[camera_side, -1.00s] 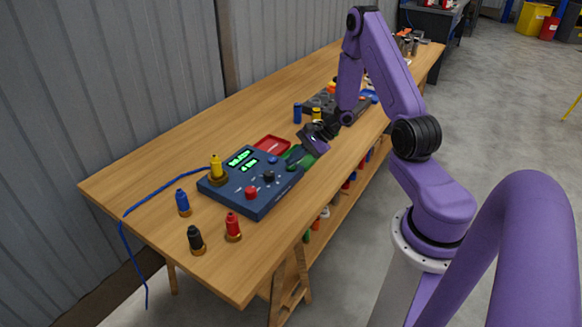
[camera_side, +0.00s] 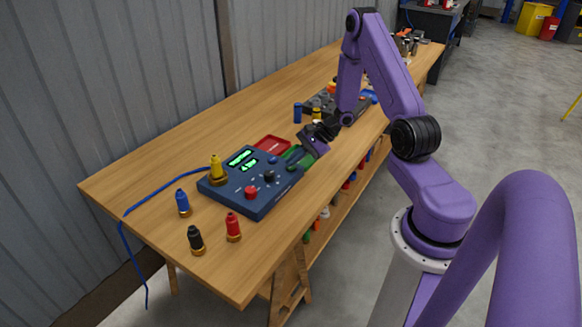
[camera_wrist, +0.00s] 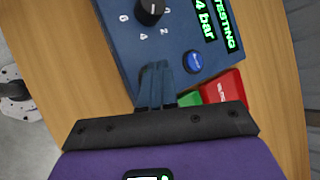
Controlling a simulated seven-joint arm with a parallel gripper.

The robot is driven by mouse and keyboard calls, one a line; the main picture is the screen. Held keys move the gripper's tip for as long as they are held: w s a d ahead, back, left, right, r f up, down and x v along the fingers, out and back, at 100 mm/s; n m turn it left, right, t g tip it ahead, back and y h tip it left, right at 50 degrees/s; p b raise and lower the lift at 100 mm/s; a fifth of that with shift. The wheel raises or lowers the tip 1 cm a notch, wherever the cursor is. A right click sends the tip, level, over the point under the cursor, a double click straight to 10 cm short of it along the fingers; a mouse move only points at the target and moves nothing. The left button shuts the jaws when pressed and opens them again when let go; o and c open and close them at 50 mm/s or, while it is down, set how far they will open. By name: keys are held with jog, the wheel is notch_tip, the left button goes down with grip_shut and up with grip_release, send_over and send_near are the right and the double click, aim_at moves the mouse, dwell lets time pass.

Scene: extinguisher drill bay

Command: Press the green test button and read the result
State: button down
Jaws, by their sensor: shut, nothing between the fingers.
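A blue test box (camera_side: 240,196) sits on the bench, and its panel fills the upper middle of the wrist view (camera_wrist: 120,30). Its green-lit display (camera_wrist: 208,22) reads "TESTING" and "4 bar". A black dial (camera_wrist: 150,10) and a blue button (camera_wrist: 193,61) are on the panel; a red button (camera_side: 251,191) shows in the side view. No green button is visible; my fingers may hide it. My gripper (camera_wrist: 158,72) is shut and empty, its fingertips over the panel edge near the blue button. I cannot tell whether they touch the panel.
A yellow-topped fitting (camera_side: 216,168) stands on the box's left end. Blue (camera_side: 182,202), black (camera_side: 195,240) and red (camera_side: 232,227) fittings stand in front. A red tray (camera_side: 272,146) and a green tray (camera_side: 299,156) lie behind the box. A blue cable (camera_side: 150,200) hangs off the left edge.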

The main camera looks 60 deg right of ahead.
aim_at(294, 167)
jog(key=shift+r, duration=0.75)
jog(key=shift+r, duration=2.45)
